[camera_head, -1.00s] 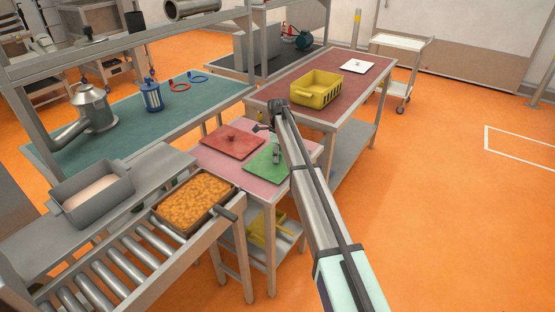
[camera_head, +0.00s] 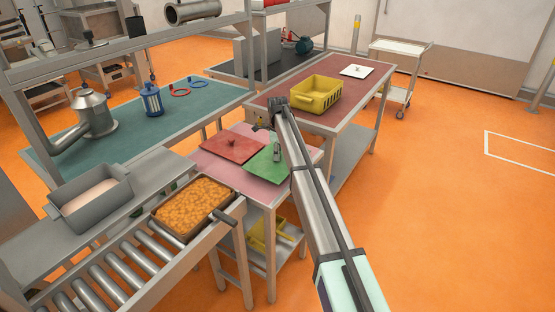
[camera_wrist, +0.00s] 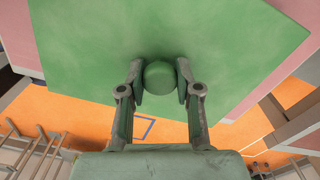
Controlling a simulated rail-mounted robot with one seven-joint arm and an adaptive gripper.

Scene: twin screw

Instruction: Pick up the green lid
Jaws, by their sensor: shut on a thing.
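The green lid (camera_head: 262,167) is a flat square plate with a round knob. In the head view it is over the pink table, right of the red lid (camera_head: 233,146), partly hidden by my arm. In the wrist view the green lid (camera_wrist: 105,50) fills the upper middle. My gripper (camera_wrist: 160,80) has one finger on each side of the round green knob (camera_wrist: 159,77) and is shut on it. In the head view my gripper (camera_head: 277,152) is small against the lid. I cannot tell for sure whether the lid is clear of the tabletop.
The pink table (camera_head: 215,168) carries the red lid close beside the green one. A tray of orange food (camera_head: 194,205) sits on the roller conveyor in front. A yellow crate (camera_head: 314,94) and a white lid (camera_head: 357,70) are on the dark red table behind.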

